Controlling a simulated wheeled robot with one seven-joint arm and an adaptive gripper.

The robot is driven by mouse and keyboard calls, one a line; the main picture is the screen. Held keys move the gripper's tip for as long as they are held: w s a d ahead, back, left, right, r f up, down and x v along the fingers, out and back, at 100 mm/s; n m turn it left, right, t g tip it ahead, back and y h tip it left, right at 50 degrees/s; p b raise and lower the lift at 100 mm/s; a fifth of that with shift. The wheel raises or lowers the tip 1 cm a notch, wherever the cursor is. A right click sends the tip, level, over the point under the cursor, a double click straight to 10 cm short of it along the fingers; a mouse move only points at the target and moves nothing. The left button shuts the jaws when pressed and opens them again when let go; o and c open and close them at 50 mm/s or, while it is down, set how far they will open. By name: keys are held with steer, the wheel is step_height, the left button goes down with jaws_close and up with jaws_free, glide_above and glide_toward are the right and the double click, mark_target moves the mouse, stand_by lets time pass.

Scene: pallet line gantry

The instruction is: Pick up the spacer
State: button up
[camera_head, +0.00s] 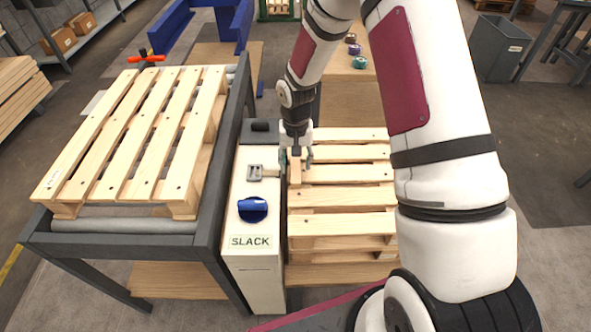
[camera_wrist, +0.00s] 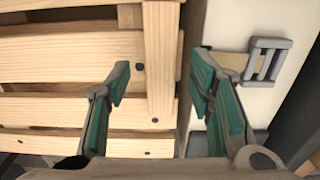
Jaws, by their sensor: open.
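The spacer seems to be the short pale wooden bar (camera_head: 295,170) lying across the slats at the left edge of the pallet stack. In the wrist view the bar (camera_wrist: 160,60) runs up the middle of the picture. My gripper (camera_head: 296,158) points down over it. Its green-padded fingers (camera_wrist: 160,82) are open, one on each side of the bar, with gaps visible on both sides. Nothing is held. I cannot tell how far the fingertips reach down beside the bar.
The pallet stack (camera_head: 340,222) stands right of a white cabinet (camera_head: 256,285) marked SLACK, with a blue knob (camera_head: 252,209) and a grey buckle (camera_head: 262,172). The buckle (camera_wrist: 270,60) is close to the right finger. A roller table (camera_head: 225,225) bears another pallet (camera_head: 125,140) at left.

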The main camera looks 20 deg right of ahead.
steer(key=shift+f, duration=0.85)
steer(key=shift+c, duration=0.3)
jaws_close()
steer(key=shift+r, duration=0.15)
